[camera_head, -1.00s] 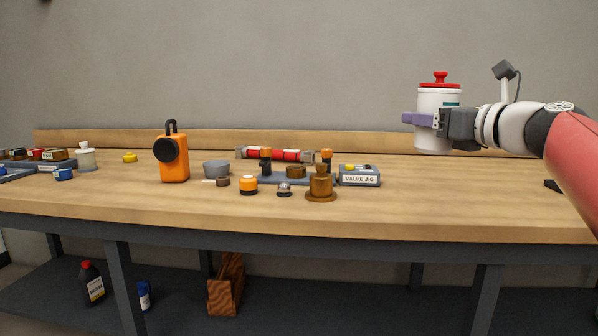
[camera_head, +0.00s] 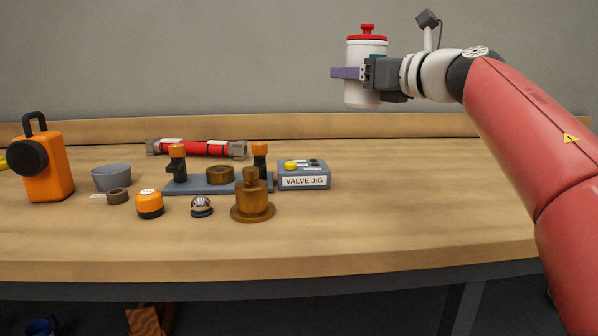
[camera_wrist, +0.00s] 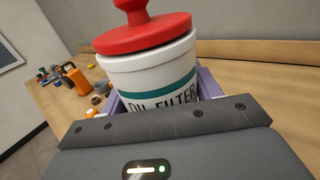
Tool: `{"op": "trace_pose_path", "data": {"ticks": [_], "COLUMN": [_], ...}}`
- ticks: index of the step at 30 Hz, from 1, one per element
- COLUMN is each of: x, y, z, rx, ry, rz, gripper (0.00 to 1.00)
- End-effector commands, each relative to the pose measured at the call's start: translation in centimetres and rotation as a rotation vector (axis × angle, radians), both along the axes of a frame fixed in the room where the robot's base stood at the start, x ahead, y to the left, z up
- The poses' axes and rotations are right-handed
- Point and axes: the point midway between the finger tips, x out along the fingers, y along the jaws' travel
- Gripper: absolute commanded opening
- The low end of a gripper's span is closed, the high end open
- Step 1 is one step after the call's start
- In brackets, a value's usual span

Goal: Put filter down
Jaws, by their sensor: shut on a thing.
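The oil filter is a white canister (camera_head: 366,49) with a red knobbed lid and a teal band. My gripper (camera_head: 348,73) is shut on it and holds it upright, high above the workbench (camera_head: 420,210). In the wrist view the canister (camera_wrist: 150,75) shows lettering reading "OIL FILTER", partly cut off by the gripper body, with the purple fingers (camera_wrist: 205,82) at its sides. Its lower end is hidden there.
A valve jig (camera_head: 303,175), a brown stepped part (camera_head: 252,200), a small chrome dome (camera_head: 202,206), an orange cap (camera_head: 150,204), a grey bowl (camera_head: 112,178) and an orange lantern-like device (camera_head: 43,160) stand on the bench. A red tube (camera_head: 196,149) lies behind. The right side is clear.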

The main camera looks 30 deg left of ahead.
Motion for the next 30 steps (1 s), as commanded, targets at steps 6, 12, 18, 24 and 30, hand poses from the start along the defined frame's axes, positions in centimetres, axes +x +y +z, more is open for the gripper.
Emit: {"op": "trace_pose_path", "data": {"ticks": [6, 12, 18, 24, 30], "x": [-0.1, 0.0, -0.1, -0.1, 0.0], "y": [0.0, -0.1, 0.0, 0.0, 0.0], "z": [-4.5, -9.6, -13.8, -15.5, -18.1], "rx": [0.0, 0.0, 0.001, 0.001, 0.001], "ry": [0.002, 0.002, 0.0, -0.002, 0.0], "rz": [0.0, -0.001, 0.0, 0.0, 0.0], "gripper": [0.21, 0.21, 0.21, 0.21, 0.21]}}
